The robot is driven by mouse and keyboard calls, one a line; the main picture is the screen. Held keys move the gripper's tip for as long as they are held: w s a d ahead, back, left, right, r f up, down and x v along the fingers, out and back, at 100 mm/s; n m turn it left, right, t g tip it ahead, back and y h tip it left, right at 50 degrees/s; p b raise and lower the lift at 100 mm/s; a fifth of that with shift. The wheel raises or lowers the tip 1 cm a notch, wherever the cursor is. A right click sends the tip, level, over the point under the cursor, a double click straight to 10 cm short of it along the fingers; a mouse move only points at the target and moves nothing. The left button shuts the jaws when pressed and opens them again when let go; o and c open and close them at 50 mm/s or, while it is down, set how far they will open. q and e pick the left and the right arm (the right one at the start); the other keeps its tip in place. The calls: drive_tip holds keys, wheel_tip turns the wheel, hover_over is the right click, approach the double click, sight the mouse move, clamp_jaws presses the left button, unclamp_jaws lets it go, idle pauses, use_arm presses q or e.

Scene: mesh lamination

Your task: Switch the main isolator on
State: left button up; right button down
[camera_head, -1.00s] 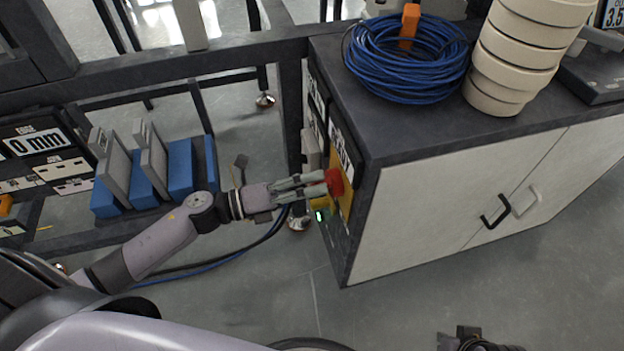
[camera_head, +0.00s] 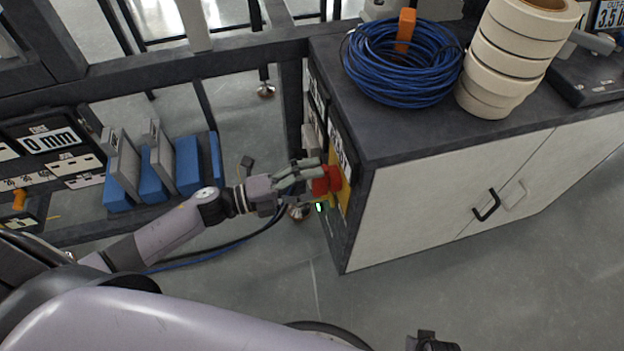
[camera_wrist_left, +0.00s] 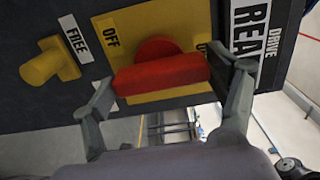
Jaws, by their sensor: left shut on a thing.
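The main isolator is a red rotary handle (camera_wrist_left: 160,73) on a yellow plate (camera_wrist_left: 190,24) on the cabinet's side panel. In the left wrist view an OFF label shows left of the handle, and a second label at its right is partly hidden by a finger. The handle bar lies nearly level across that view, slightly tilted. My left gripper (camera_wrist_left: 168,90) is shut on the handle, one finger at each end of the bar. In the head view my left gripper (camera_head: 310,178) reaches the red handle (camera_head: 328,180) from the left. A dark part of my right arm shows at the bottom edge; its fingers cannot be made out.
A yellow knob (camera_wrist_left: 48,62) beside a FREE label sits left of the isolator. The cabinet (camera_head: 450,200) carries a blue cable coil (camera_head: 403,62) and a stack of cream rolls (camera_head: 515,60). Blue and grey blocks (camera_head: 150,175) stand on the left shelf. Floor before the cabinet is clear.

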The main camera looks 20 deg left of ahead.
use_arm(q)
drive_tip(key=o, duration=1.2)
drive_tip(key=shift+c, duration=0.2)
